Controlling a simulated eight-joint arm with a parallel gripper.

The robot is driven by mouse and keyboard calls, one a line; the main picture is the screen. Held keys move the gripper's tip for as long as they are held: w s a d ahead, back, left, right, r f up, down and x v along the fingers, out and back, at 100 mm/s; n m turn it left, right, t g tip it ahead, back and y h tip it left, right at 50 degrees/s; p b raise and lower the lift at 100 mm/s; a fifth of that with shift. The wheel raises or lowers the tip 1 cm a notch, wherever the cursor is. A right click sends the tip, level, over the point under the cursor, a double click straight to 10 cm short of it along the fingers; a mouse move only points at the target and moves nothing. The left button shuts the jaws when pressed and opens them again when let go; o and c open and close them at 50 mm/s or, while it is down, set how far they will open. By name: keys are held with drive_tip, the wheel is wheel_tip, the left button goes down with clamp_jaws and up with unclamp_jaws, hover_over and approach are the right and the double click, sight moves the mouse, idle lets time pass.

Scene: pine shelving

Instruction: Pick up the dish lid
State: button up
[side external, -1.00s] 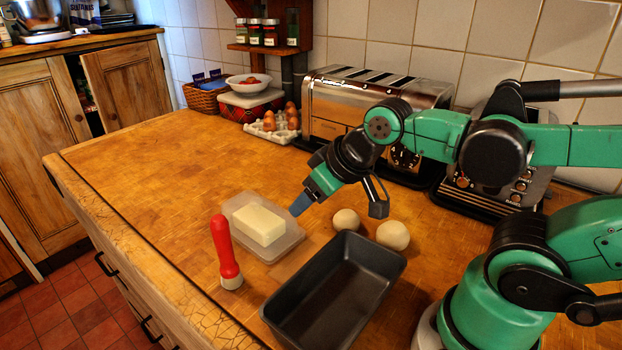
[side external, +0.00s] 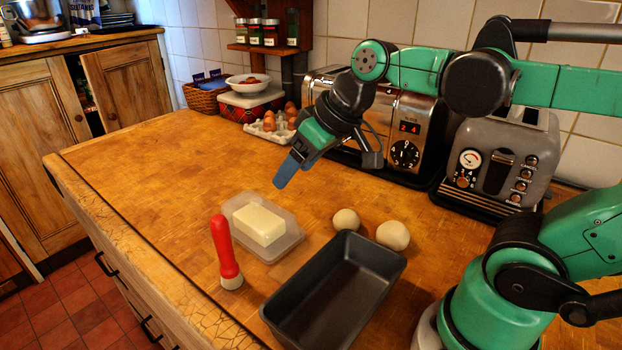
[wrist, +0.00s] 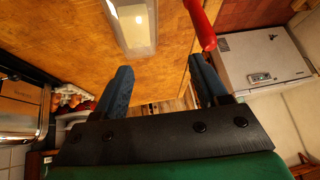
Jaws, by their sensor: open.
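A shallow, translucent butter dish (side external: 286,246) sits on the wooden counter with a pale block of butter (side external: 260,224) showing in it. I cannot tell a separate dish lid from the clear dish. The dish also shows at the top of the wrist view (wrist: 146,49). My gripper (side external: 280,183) is in the air above and behind the dish, pointing down to the left, apart from it. In the wrist view my gripper's two blue fingers (wrist: 160,75) are spread with nothing between them.
A dark loaf tin (side external: 388,276) and two dough balls (side external: 346,221) lie to the right. A toaster (side external: 415,125) and eggs stand behind. The counter's left part is clear.

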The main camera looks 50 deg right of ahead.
sight(248, 211)
drive_tip(key=w+d+n+t+y, duration=0.2)
drive_tip(key=w+d+n+y, duration=0.3)
drive_tip(key=w+n+y, duration=0.5)
drive_tip(key=shift+t+y, duration=0.3)
drive_tip(key=shift+y, duration=0.6)
drive_tip(key=f, duration=1.2)
drive_tip(key=shift+w+d+f, duration=0.2)
drive_tip(key=shift+w+d, duration=0.2)
drive_tip(key=shift+w+a+f, duration=0.1)
drive_tip(key=shift+a+f, duration=0.05)
drive_tip(key=shift+f, duration=0.05)
drive_tip(key=shift+x, duration=2.65)
drive_tip(key=shift+r, duration=0.1)
clamp_jaws()
